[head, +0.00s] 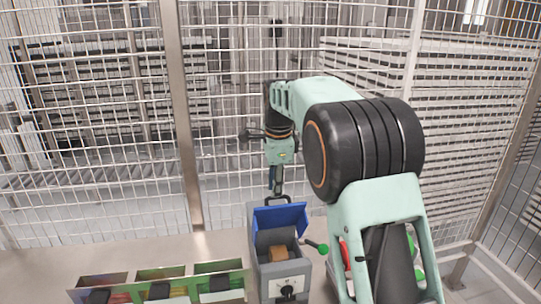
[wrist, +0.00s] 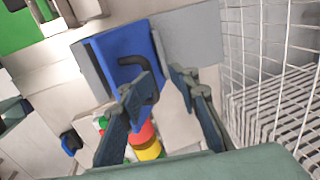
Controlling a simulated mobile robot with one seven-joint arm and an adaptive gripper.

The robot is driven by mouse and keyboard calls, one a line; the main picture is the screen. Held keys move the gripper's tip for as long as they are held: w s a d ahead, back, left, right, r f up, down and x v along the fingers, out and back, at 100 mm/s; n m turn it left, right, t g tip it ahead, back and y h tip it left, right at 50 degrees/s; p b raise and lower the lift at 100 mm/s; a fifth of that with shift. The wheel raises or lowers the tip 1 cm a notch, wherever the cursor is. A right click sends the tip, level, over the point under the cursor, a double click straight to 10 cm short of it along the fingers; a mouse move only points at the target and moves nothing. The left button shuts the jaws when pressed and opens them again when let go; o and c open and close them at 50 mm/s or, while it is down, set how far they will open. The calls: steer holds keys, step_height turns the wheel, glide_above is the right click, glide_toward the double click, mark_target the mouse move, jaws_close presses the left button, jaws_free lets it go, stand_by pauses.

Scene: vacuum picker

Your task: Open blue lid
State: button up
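The blue lid (head: 281,217) stands raised at the back of a grey box (head: 262,285), tilted up so the inside shows. A brown block (head: 278,253) lies in the box. The lid's black handle sticks up behind its top edge in the head view. In the wrist view the blue lid (wrist: 122,50) carries the black handle (wrist: 130,61). My gripper (wrist: 165,83) has its fingers spread apart, with the handle close to the left fingertip; I cannot tell if they touch. In the head view my gripper (head: 276,187) hangs just above the handle.
A lever with a green knob (head: 323,248) sticks out at the box's right. Several coloured bins (head: 160,287) stand on the table to the left. A wire fence (head: 230,170) closes off the back. A red and yellow stacked object (wrist: 146,146) shows below the fingers in the wrist view.

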steer(key=w+a+r, duration=0.1)
steer(key=w+r, duration=0.5)
steer(key=shift+w+a+r, duration=0.15)
steer(key=shift+w+r, duration=0.1)
steer(key=shift+r, duration=0.15)
stand_by(0.6)
stand_by(0.4)
